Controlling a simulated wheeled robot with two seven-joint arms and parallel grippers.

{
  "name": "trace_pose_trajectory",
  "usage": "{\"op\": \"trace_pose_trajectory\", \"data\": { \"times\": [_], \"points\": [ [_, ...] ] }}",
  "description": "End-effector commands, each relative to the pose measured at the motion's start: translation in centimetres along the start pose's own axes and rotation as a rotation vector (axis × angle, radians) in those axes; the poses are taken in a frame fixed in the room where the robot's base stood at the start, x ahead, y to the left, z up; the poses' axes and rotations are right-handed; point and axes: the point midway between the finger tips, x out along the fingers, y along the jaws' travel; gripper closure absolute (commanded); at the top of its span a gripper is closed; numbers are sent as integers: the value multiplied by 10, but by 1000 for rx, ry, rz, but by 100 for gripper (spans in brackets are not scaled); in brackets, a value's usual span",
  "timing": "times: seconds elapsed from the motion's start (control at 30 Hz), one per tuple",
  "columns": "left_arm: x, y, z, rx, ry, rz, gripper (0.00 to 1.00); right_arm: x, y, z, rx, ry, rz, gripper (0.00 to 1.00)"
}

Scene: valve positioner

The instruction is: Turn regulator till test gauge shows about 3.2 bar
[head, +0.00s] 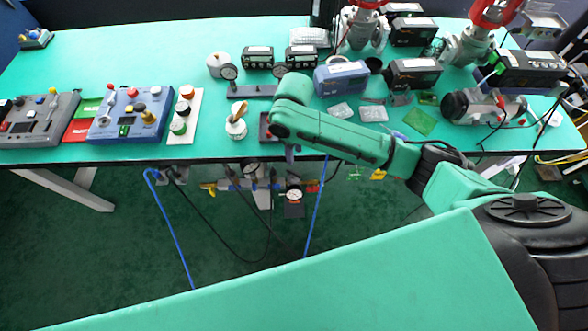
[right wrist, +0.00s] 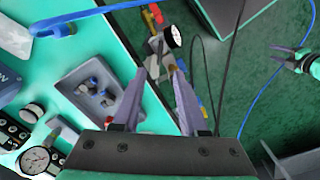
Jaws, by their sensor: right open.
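The regulator and its fittings (head: 250,184) hang below the table's front edge, with yellow and red parts on a pipe.
The table (head: 120,60) carries control boxes (head: 128,115) at left, a blue box (head: 341,77) and red-topped valves (head: 362,30). A grey tray (right wrist: 92,92) with small blue fittings lies beside the gripper. Blue hoses (head: 172,225) and dark cables hang below the edge.

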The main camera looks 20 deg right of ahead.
Motion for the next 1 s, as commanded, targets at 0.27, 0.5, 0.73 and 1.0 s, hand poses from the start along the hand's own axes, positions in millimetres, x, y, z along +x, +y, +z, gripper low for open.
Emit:
{"op": "trace_pose_trajectory", "data": {
  "times": [0.27,0.5,0.73,1.0],
  "points": [
    [-1,0,0,-1,-1,0,46,74,0,0,-1,-1,1,57],
    [2,0,0,-1,-2,0,46,119,0,-1,-2,3,0,57],
    [2,0,0,0,-2,0,46,125,0,-1,-2,5,2,57],
    [2,0,0,-1,-1,0,46,124,0,-1,-2,5,1,100]
  ]
}}
